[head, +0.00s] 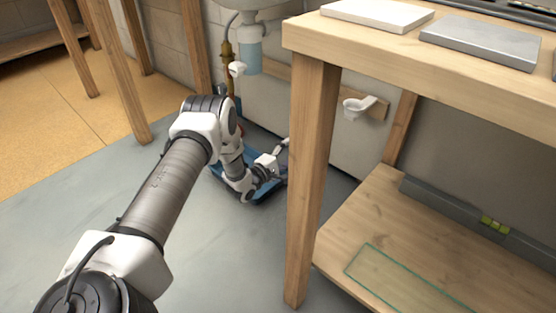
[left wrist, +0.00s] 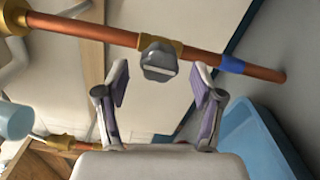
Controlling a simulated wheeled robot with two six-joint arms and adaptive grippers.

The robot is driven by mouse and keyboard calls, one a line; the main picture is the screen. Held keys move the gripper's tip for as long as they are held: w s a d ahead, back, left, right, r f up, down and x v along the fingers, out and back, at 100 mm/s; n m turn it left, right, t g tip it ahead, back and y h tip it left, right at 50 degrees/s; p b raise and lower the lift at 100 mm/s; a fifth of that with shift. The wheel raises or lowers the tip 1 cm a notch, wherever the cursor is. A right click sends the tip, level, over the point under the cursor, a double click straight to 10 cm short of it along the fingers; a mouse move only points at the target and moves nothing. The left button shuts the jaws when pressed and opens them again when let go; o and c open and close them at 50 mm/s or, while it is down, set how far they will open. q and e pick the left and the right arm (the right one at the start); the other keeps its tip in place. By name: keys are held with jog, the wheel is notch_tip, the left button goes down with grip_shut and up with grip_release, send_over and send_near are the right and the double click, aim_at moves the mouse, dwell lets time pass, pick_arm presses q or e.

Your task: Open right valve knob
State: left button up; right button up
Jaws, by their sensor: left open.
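A grey lobed valve knob (left wrist: 158,62) sits on a brass fitting on a copper pipe (left wrist: 95,30) in the left wrist view. I cannot tell from the frames whether it is the right knob. My left gripper (left wrist: 160,74) is open, its two fingers on either side of the knob in the picture, with visible gaps. Contact is not visible. In the head view my left gripper (head: 281,149) is low by the wall, left of the wooden table leg, and the knob there cannot be made out. My right gripper is not in view.
A blue tray (left wrist: 258,150) lies close to the gripper on the right. A wooden bench (head: 304,170) with a lower shelf (head: 355,225) stands right of my arm. A light blue cylinder (head: 250,60) hangs under the basin. Grey floor (head: 225,260) is clear in front.

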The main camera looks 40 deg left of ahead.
pick_arm(q)
jog(key=s, duration=0.8)
jog(key=shift+s+a, duration=0.25)
jog(key=shift+a, duration=0.05)
